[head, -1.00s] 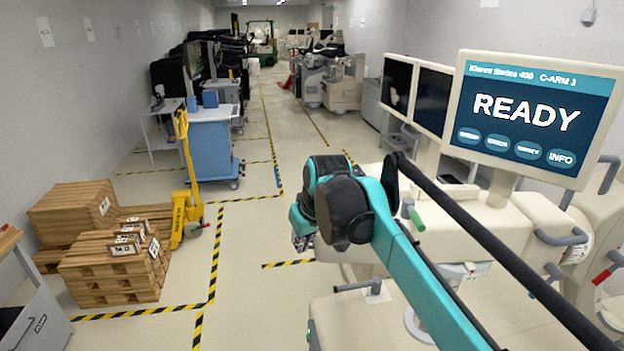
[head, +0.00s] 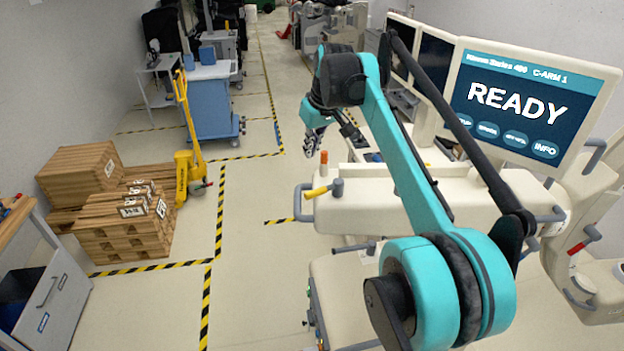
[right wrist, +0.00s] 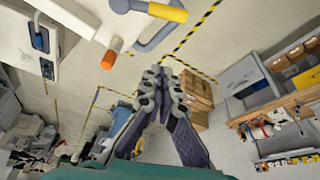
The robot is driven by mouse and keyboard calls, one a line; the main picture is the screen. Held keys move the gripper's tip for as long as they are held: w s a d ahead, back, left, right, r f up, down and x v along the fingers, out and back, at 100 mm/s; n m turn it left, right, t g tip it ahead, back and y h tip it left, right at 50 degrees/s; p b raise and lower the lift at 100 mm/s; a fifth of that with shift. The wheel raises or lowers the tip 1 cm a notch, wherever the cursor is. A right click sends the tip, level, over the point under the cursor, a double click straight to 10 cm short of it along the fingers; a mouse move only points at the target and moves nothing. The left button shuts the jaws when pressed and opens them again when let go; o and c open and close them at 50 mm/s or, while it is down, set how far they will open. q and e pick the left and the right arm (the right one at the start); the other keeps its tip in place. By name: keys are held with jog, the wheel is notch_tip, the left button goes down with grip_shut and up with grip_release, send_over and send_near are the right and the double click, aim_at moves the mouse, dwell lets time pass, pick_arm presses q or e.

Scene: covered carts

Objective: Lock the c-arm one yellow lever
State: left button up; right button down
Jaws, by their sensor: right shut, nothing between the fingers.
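The C-arm cart (head: 400,207) is cream coloured and stands at the right in the head view. Its screen (head: 520,104) reads "READY" and "C-ARM 1". The yellow lever (head: 316,192) sticks out to the left from a grey pivot on the cart's left end. It also shows at the top of the right wrist view (right wrist: 168,12). My right gripper (head: 311,150) is above and beyond the yellow lever, apart from it. In the right wrist view its fingers (right wrist: 156,72) are shut and empty. My left gripper is not in view.
An orange-tipped post (head: 323,157) stands close to the right gripper. A grey rail handle (head: 299,201) curves around the cart's end near the lever. A red lever (head: 585,240) is at far right. Pallets (head: 125,240), a yellow pallet jack (head: 188,150) and a blue cart (head: 212,108) stand left. Floor between is clear.

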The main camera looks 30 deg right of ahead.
notch_tip(320, 180, down, 10)
jog(key=p, duration=0.1)
jog(key=shift+s+f, duration=0.15)
dwell(0.7)
jog(key=shift+s, duration=0.25)
